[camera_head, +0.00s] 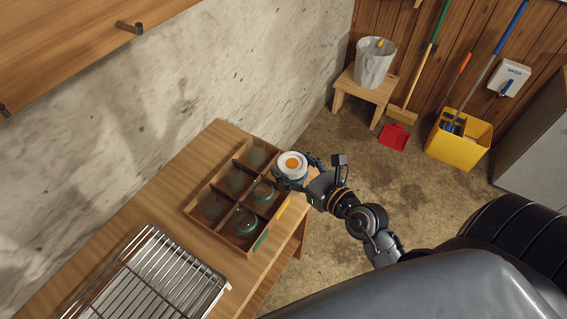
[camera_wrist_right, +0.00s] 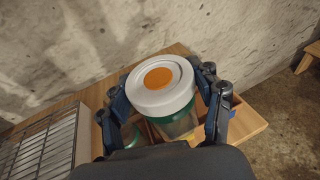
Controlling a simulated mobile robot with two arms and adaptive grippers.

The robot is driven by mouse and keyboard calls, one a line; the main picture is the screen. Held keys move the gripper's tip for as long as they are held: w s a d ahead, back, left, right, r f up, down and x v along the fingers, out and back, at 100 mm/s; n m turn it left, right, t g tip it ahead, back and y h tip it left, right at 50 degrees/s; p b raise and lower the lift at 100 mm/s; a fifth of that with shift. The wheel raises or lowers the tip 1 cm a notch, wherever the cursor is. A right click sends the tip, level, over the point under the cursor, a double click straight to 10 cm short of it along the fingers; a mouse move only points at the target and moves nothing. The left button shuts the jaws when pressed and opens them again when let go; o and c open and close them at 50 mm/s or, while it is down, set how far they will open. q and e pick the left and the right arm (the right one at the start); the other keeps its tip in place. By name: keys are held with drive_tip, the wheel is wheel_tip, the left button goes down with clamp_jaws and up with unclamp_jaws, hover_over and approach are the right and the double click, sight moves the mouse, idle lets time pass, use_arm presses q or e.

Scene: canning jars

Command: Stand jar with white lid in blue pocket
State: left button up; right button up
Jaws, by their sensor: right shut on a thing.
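The jar with the white lid (camera_head: 292,163) has an orange disc on its lid and a green band below it. My right gripper (camera_head: 296,173) is shut around this jar, which is upright at the crate's far right corner. In the right wrist view the jar (camera_wrist_right: 160,86) sits between both fingers. The wooden crate (camera_head: 217,238) is divided into pockets. Its front wall carries a green mark (camera_head: 261,239) and a yellow mark (camera_head: 283,209). I cannot tell whether the jar's base is inside a pocket. My left gripper is out of view.
A wire rack (camera_head: 150,280) lies on the wooden table (camera_head: 150,205) at the left. A rough wall rises behind. A stool with a bucket (camera_head: 374,64) stands farther off.

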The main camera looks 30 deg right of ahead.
drive_tip(key=h+p, duration=0.1)
drive_tip(key=p, duration=0.1)
drive_tip(key=s+d+m+h+p, duration=0.1)
drive_tip(key=p, duration=0.1)
drive_tip(key=shift+f+m, duration=0.2)
drive_tip(key=shift+m, duration=0.1)
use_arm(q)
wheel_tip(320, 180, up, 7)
use_arm(e)
drive_tip(key=shift+s+d+f+h+p, duration=0.1)
drive_tip(key=shift+d+f+h+p, duration=0.05)
drive_tip(key=shift+f+h+p, duration=0.25)
drive_tip(key=shift+m+t, duration=0.3)
drive_tip(key=w+d+f+b, duration=0.1)
drive_tip(key=w+f+b, duration=0.3)
drive_tip(key=b, duration=0.1)
drive_tip(key=w+d+f+b, duration=0.1)
drive_tip(key=w+f+b, duration=0.4)
drive_tip(key=w+d+f+b, duration=0.1)
drive_tip(key=w+f+b, duration=0.3)
drive_tip(key=b, duration=0.2)
drive_tip(key=shift+w+d+f, duration=0.3)
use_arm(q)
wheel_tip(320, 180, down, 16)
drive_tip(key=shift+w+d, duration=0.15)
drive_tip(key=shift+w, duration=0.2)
use_arm(e)
drive_tip(key=shift+r, duration=0.1)
